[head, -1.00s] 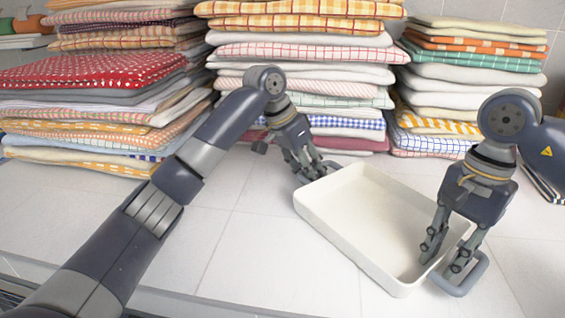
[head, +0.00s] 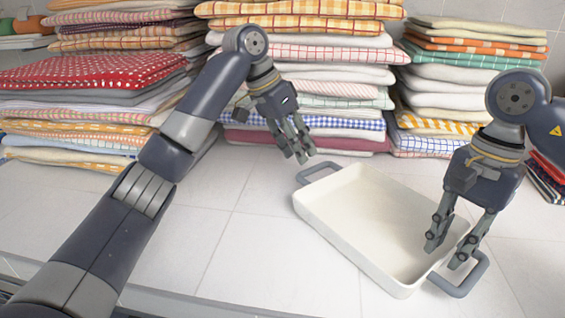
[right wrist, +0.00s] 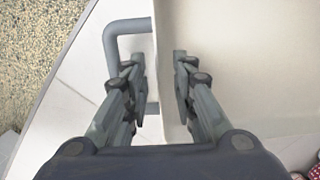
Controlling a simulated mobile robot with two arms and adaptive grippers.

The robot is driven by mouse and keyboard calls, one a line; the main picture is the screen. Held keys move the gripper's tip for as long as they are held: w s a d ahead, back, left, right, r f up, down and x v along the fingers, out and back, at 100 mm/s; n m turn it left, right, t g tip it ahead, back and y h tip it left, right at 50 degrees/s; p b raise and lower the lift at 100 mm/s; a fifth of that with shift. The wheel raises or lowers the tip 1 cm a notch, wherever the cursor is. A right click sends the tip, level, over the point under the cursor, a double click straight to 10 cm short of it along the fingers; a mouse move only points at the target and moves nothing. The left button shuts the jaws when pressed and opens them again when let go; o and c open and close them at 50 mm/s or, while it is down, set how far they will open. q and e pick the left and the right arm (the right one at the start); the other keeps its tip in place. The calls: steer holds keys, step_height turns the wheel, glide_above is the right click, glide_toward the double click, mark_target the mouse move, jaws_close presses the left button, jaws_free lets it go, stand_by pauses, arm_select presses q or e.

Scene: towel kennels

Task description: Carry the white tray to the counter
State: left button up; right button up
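The white tray (head: 330,222) lies on the tiled surface, set diagonally, and looks empty. Its far-left grey handle (head: 312,168) and near-right grey handle (head: 468,287) both show. My left gripper (head: 306,158) hangs just above and beside the far-left handle, apart from it; its finger gap is unclear from this angle. My right gripper (head: 446,254) is open over the near-right end. In the right wrist view its fingers (right wrist: 158,95) are spread, one on the handle side (right wrist: 128,25) and one on the inner side of the tray wall (right wrist: 168,60).
Tall stacks of folded towels (head: 305,75) stand along the back, with more at the left (head: 90,80) and right (head: 470,70). The tiled surface (head: 255,245) is bare left of the tray. Its front edge (head: 190,300) runs along the bottom.

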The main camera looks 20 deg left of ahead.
step_height(320, 180, up, 9)
steer(key=shift+w+d+r, duration=0.2)
steer(key=shift+w+d, duration=0.05)
steer(key=shift+w, duration=0.2)
steer(key=shift+f, duration=0.1)
